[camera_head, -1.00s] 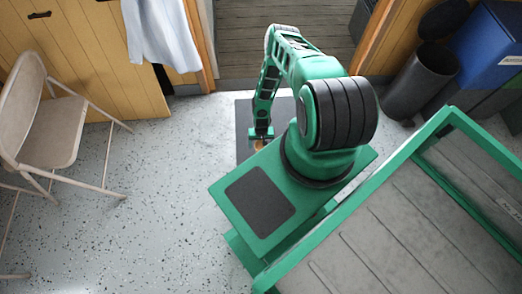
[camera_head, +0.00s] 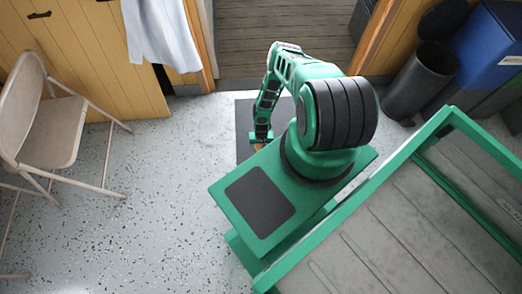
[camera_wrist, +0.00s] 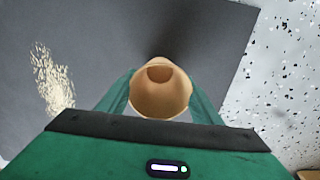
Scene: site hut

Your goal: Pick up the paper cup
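The paper cup (camera_wrist: 161,98) is tan and stands in the middle of the wrist view with its mouth facing the camera. In the head view only a small orange-tan bit of the paper cup (camera_head: 258,147) shows below my gripper, at the edge of my own base. My gripper (camera_wrist: 160,85) has its two green fingers on the left and right of the cup, close to its sides. The fingers look open around it, and firm contact is not clear. In the head view my gripper (camera_head: 261,138) is low over the dark mat (camera_head: 243,120).
A folding chair (camera_head: 50,125) stands at the left. A dark bin (camera_head: 423,78) and a blue bin (camera_head: 490,45) stand at the upper right. A white garment (camera_head: 160,32) hangs by the doorway.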

